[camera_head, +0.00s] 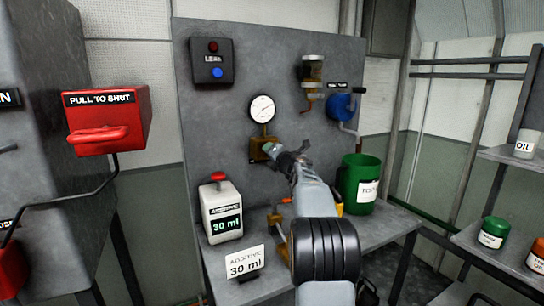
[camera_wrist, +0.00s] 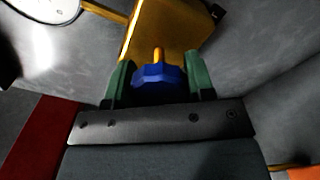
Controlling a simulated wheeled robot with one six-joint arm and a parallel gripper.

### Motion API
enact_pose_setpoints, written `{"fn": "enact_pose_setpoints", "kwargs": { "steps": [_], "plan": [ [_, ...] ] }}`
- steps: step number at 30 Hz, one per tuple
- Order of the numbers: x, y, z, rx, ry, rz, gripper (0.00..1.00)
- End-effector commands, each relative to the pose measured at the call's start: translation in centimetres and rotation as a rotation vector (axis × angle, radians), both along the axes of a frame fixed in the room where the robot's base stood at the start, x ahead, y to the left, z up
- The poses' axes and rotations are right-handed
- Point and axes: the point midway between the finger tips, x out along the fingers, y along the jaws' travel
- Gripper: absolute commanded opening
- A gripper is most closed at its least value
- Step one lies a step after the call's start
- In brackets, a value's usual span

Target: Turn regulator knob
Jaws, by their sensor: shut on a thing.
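The regulator has a brass body (camera_head: 257,148) on the grey panel, below a round white gauge (camera_head: 262,108). In the wrist view its yellow-brass body (camera_wrist: 178,28) fills the top middle. In the head view my gripper (camera_head: 272,150) reaches the brass body from the right and hides the knob.
A green bucket (camera_head: 360,186) stands to the right. A blue-fronted pump (camera_head: 340,106) and a red "PULL TO SHUT" box (camera_head: 105,118) flank the panel area.

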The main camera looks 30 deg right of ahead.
Motion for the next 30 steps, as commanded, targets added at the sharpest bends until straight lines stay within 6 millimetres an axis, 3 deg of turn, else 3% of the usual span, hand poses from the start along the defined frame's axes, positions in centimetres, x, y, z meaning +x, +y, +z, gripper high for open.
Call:
{"fn": "enact_pose_setpoints", "kwargs": {
  "steps": [15, 16, 18, 23, 30],
  "plan": [
    [0.01, 0.02, -0.08, -0.015, 0.003, 0.0, 0.26],
    [0.01, 0.02, -0.08, -0.015, 0.003, 0.0, 0.52],
    [0.01, 0.01, -0.07, -0.014, 0.003, 0.0, 0.59],
    [0.0, 0.0, -0.05, -0.014, 0.003, 0.0, 0.74],
    [-0.05, -0.01, -0.02, -0.014, 0.002, 0.0, 0.75]
  ]
}}
